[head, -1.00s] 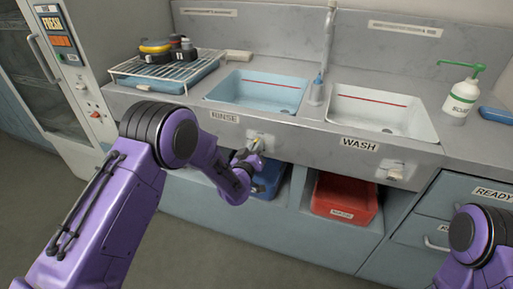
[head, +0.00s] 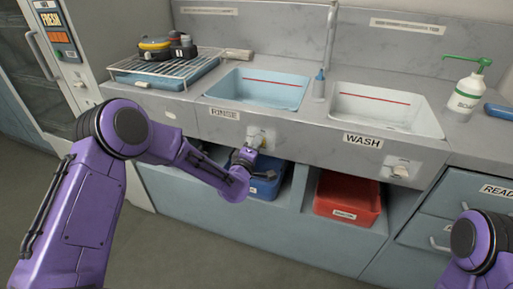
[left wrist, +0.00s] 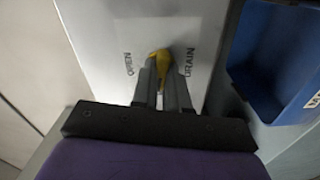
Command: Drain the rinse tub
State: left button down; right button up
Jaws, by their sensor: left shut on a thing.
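The rinse tub (head: 258,93) is a pale blue basin with a red line inside, set in the counter above the RINSE label (head: 224,113). I cannot tell how much water is in it. My left gripper (head: 247,154) is at the counter's front panel, below the tub. In the left wrist view it is shut on a yellow drain lever (left wrist: 160,58), between printed words that look like OPEN and DRAIN. The fingers hide part of the lever. Only a link of my right arm shows at the lower right, and its gripper is out of view.
A blue bin (head: 266,186) stands in the open bay below, beside my left gripper. A red bin (head: 345,203) is in the bay to its right. The wash tub (head: 385,108) has its own valve (head: 400,170). A wire rack (head: 150,72) and a soap bottle (head: 466,93) stand on the counter.

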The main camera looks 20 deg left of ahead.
pick_arm(q)
jog(key=shift+f+n+b, duration=0.1)
jog(key=shift+n+b, duration=0.35)
jog(key=shift+n, duration=0.65)
jog(key=c, duration=1.1)
grip_release()
jog(key=shift+c, duration=0.2)
jog(key=s+b, duration=0.1)
jog(key=s, duration=0.9)
jog(key=shift+s+a, duration=0.2)
jog(key=shift+s, duration=0.1)
